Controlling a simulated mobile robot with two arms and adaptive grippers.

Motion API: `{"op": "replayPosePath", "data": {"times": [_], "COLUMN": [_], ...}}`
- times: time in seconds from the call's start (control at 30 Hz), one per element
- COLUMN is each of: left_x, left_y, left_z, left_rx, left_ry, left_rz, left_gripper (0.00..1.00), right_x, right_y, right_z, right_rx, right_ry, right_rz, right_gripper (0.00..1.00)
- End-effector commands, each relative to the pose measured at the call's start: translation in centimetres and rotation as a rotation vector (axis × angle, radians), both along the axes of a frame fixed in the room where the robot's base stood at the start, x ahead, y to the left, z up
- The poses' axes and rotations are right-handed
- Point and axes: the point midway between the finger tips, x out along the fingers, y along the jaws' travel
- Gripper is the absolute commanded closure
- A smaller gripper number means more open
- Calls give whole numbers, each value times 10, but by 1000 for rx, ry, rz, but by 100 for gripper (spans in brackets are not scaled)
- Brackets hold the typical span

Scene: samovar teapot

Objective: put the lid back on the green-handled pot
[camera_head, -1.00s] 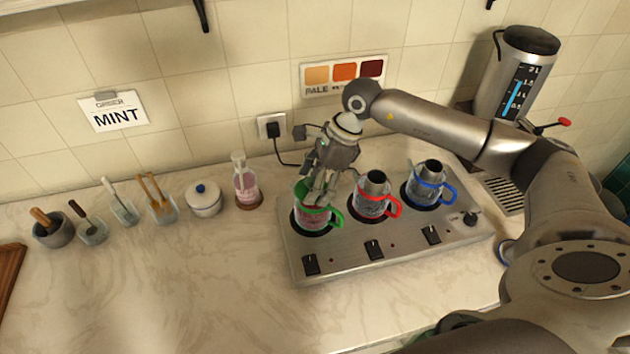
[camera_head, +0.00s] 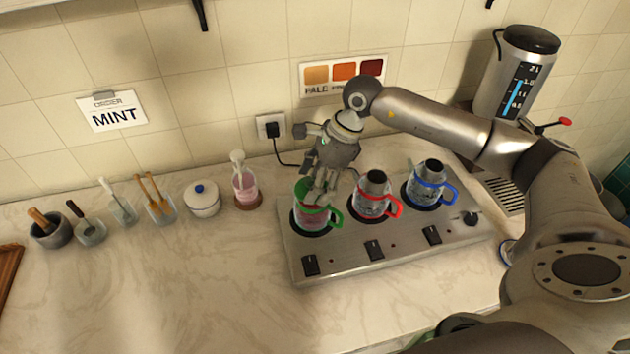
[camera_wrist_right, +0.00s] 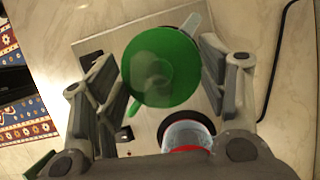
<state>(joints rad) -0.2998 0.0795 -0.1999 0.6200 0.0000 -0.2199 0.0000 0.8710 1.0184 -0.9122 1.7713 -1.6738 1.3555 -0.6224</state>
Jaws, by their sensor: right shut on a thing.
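The green-handled pot (camera_head: 311,217) stands on the left burner of the steel hob, its green handle towards the right. My right gripper (camera_head: 320,196) is directly over its top, pointing down. In the right wrist view the gripper (camera_wrist_right: 162,70) has its fingers on opposite sides of a round green lid (camera_wrist_right: 160,92), shut on its edge. The lid covers most of the pot below; part of the green handle and a pale spout stick out from under it. I cannot tell whether the lid is seated or just above the rim. My left gripper is not in view.
A red-handled pot (camera_head: 372,199) stands close to the right, with a blue-handled pot (camera_head: 428,187) beyond it. A pink jar (camera_head: 246,190), a white lidded bowl (camera_head: 202,201) and several utensil holders line the wall. The front left counter (camera_head: 180,290) is clear.

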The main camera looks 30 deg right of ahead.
Motion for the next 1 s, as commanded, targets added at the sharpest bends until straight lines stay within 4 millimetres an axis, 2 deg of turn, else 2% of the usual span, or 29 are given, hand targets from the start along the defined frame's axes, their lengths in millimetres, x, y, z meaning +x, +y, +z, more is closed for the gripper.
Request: {"op": "replayPosePath", "data": {"times": [1.0], "left_x": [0], "left_y": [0], "left_z": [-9], "left_rx": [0], "left_ry": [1], "left_rz": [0], "left_gripper": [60], "right_x": [0], "right_y": [0], "right_z": [-3], "right_rx": [1], "right_ry": [-1], "right_rz": [0], "right_gripper": [48]}}
